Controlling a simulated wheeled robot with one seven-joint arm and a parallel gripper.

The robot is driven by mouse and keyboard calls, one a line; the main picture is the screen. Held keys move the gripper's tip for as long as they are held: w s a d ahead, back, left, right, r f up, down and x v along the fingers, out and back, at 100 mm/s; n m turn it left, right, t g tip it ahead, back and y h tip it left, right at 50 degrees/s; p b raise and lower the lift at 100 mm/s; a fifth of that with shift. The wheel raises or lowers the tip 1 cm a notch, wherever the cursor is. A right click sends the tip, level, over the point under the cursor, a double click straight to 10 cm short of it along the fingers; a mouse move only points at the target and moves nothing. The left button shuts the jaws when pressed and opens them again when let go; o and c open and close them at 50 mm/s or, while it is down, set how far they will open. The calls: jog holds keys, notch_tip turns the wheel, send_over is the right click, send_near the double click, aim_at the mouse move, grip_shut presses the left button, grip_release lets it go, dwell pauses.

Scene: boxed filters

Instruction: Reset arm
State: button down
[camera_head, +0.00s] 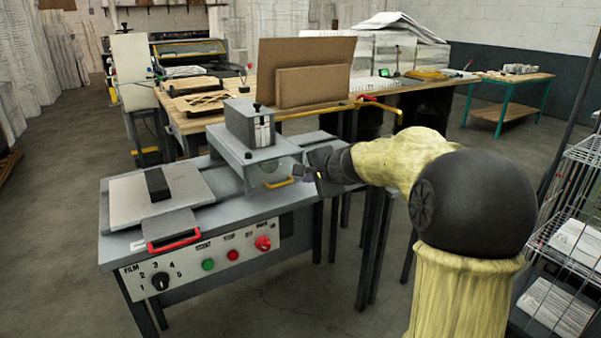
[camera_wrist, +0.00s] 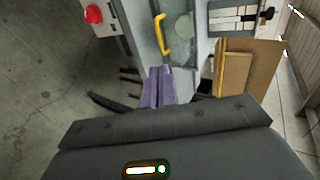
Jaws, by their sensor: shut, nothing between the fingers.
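My gripper (camera_head: 302,172) is at the right end of the grey machine (camera_head: 230,185), close to its yellow handle (camera_head: 278,183). In the wrist view my gripper's purple-grey fingers (camera_wrist: 158,88) are together with nothing between them. The yellow handle (camera_wrist: 161,36) lies beyond the fingertips in that view. My arm reaches in from the right in the head view. Whether the fingers touch the machine cannot be told.
The machine has a red handle (camera_head: 175,241), a dial (camera_head: 160,281) and buttons on its front. A wooden table (camera_head: 190,122) with cardboard sheets (camera_head: 305,65) stands behind. A wire rack (camera_head: 565,240) stands at the right. Floor is open at the left.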

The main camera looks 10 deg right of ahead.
jog(key=s+a+f+n+g+h, duration=0.1)
jog(key=s+f+n+g, duration=0.2)
jog(key=s+f+n, duration=0.5)
jog(key=s+a+f+n+g+h, duration=0.15)
jog(key=s+f, duration=0.35)
jog(key=s, duration=0.7)
jog(key=s+a+f+n+g+h, duration=0.1)
jog(key=s+f+n+g, duration=0.3)
jog(key=s+f, duration=0.45)
jog(key=w+p+v, duration=0.3)
jog(key=p+v, duration=2)
jog(key=v, duration=0.1)
jog(key=shift+r+n, duration=0.35)
jog(key=shift+r, duration=0.25)
jog(key=c, duration=2.2)
grip_release()
jog(key=shift+w, duration=0.1)
